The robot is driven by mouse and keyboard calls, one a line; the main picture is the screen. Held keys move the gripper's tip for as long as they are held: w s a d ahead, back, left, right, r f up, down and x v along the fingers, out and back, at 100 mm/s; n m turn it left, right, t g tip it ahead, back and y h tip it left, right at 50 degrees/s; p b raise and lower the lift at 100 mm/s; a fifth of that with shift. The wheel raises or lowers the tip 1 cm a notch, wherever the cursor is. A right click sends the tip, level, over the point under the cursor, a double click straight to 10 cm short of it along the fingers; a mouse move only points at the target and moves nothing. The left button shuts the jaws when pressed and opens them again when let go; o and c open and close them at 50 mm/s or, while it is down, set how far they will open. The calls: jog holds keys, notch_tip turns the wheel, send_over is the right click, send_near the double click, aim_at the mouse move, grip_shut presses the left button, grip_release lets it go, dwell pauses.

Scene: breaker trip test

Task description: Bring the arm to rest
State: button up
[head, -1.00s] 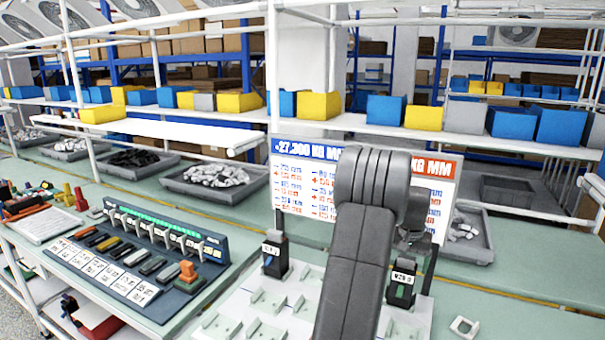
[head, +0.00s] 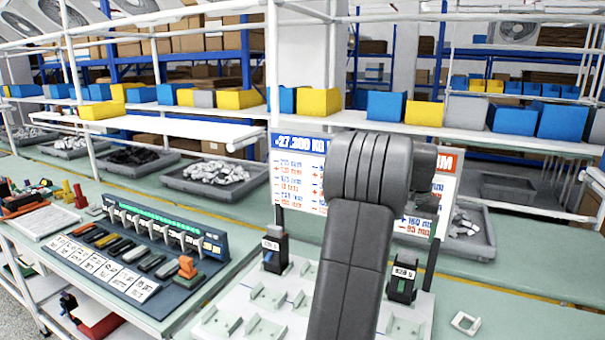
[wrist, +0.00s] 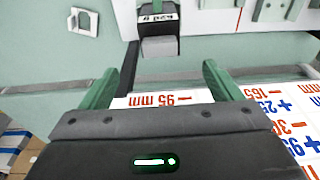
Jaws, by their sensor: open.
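My arm rises through the middle of the head view, with its grey upper part bent away in front of the sign board. My gripper is mostly hidden behind it there. In the wrist view my gripper (wrist: 160,72) shows two green fingers spread wide with nothing held between them. Beyond the fingers stands a black labelled block (wrist: 158,38), apart from them. The printed sign board (wrist: 175,98) with red and blue millimetre figures lies behind and below the fingers in that view.
A white fixture plate (head: 215,318) with small brackets and two black labelled blocks (head: 274,250) (head: 402,284) sits on the green bench. A breaker rack (head: 150,250) stands left. A loose white bracket (head: 465,322) lies right. Grey bins (head: 215,190) line the back.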

aim_at(408, 251)
jog(key=f, duration=0.3)
jog(key=w+f+p, duration=0.1)
jog(key=f, duration=0.6)
jog(key=shift+w+d+p, duration=0.15)
jog(key=shift+d+p, duration=0.15)
jog(key=shift+p, duration=0.05)
notch_tip(408, 251, up, 3)
jog(key=shift+w+r+p, duration=0.1)
jog(key=shift+w+p, duration=0.05)
jog(key=shift+p, duration=0.9)
jog(key=shift+r, duration=1.1)
jog(key=shift+f, duration=0.1)
